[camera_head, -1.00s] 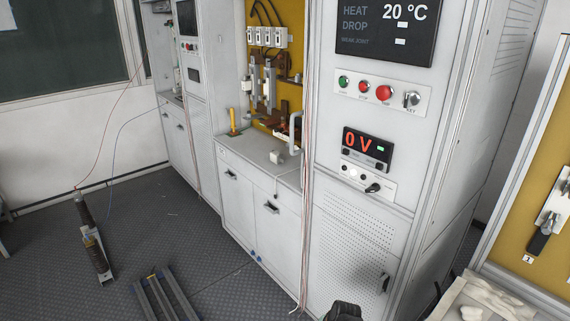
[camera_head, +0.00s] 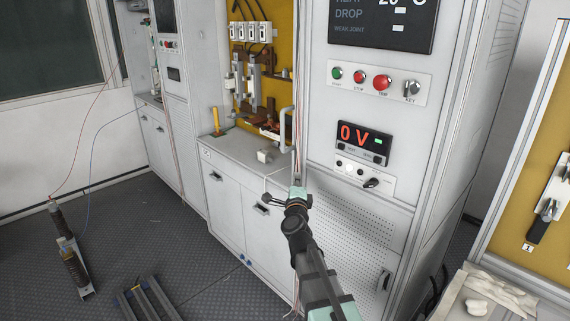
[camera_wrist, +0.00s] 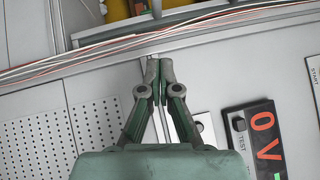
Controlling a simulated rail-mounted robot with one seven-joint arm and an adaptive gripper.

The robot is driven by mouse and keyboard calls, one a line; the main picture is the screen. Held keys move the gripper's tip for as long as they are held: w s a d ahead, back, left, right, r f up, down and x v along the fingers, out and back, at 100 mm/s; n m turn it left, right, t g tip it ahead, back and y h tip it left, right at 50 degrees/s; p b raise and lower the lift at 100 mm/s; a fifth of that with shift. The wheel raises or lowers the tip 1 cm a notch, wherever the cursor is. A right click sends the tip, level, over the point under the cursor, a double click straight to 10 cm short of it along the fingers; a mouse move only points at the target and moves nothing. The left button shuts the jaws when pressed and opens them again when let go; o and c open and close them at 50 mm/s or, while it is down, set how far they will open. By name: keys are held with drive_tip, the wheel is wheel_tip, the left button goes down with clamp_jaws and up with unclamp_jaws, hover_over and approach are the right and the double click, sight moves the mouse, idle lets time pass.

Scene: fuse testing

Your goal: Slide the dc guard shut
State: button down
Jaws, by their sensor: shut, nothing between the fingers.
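My gripper (camera_head: 298,187) is shut and empty in front of the tall cabinet, by the edge between the open test bay and the meter panel. In the wrist view my gripper (camera_wrist: 154,68) has its fingertips together just below a bundle of red and white wires. A pale upright handle (camera_head: 286,128) stands at the right side of the bay, above and slightly left of the gripper. It may belong to the dc guard, but I cannot tell for sure. No guard panel is clearly visible. The bay holds a mustard back board (camera_head: 275,13) with fuse gear.
The red 0 V display (camera_head: 352,140) and a black knob (camera_head: 371,183) are right of my gripper. The bay's grey counter (camera_head: 235,146) holds a yellow-handled tool (camera_head: 216,121) and a small white block (camera_head: 264,156). Loose wires run down the cabinet edge. Floor at left is partly clear.

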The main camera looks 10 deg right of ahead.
drive_tip(key=p, duration=0.1)
approach(290, 149)
drive_tip(key=w+d, duration=0.2)
drive_tip(key=d, duration=0.1)
drive_tip(key=w+a, duration=0.1)
drive_tip(key=w+a+p, duration=0.1)
drive_tip(key=w, duration=0.1)
drive_tip(key=shift+a+r, duration=0.1)
drive_tip(key=shift+r, duration=0.25)
drive_tip(key=shift+w+a, duration=0.2)
drive_tip(key=shift+w, duration=0.1)
